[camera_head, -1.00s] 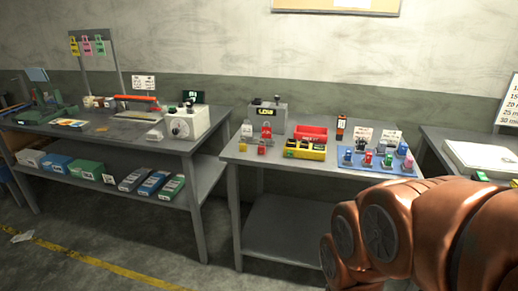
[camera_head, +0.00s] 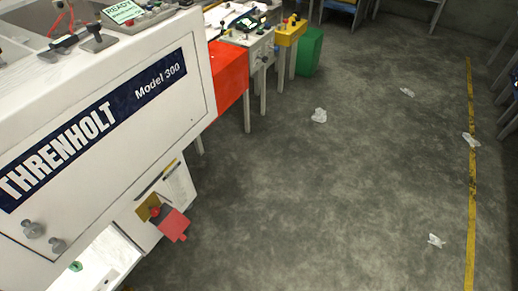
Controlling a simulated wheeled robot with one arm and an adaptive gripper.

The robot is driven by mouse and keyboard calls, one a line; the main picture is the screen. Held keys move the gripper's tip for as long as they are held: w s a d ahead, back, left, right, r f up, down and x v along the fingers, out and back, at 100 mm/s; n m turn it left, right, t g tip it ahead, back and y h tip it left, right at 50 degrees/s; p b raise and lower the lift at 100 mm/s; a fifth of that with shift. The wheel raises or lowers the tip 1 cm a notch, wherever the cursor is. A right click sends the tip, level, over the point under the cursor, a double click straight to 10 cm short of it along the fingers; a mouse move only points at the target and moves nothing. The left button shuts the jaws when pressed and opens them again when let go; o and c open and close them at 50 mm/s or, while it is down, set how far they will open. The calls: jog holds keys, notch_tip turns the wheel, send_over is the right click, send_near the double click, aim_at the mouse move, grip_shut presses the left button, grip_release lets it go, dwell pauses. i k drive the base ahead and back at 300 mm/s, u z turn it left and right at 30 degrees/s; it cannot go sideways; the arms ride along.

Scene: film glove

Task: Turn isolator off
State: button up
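A white machine marked "THRENHOLT Model 300" (camera_head: 120,125) fills the left of the head view. Low on its right end is a small yellow plate with a round red part (camera_head: 154,211), which looks like the isolator switch. A red tag-like piece (camera_head: 174,224) hangs tilted beside it and partly overlaps that area. The switch is too small to tell which way it is turned. My gripper and arm are out of view.
A red box-like unit (camera_head: 228,75), a yellow unit (camera_head: 291,33) and a green bin (camera_head: 311,52) stand behind the machine. The grey floor (camera_head: 330,190) to the right is open, with several crumpled scraps (camera_head: 319,115) and a yellow line (camera_head: 471,190).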

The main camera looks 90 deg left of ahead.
aim_at(155, 212)
jog(key=u, duration=4.2)
jog(key=k, duration=0.5)
jog(key=z, duration=0.9)
jog(key=i, duration=0.95)
jog(key=u, duration=1.95)
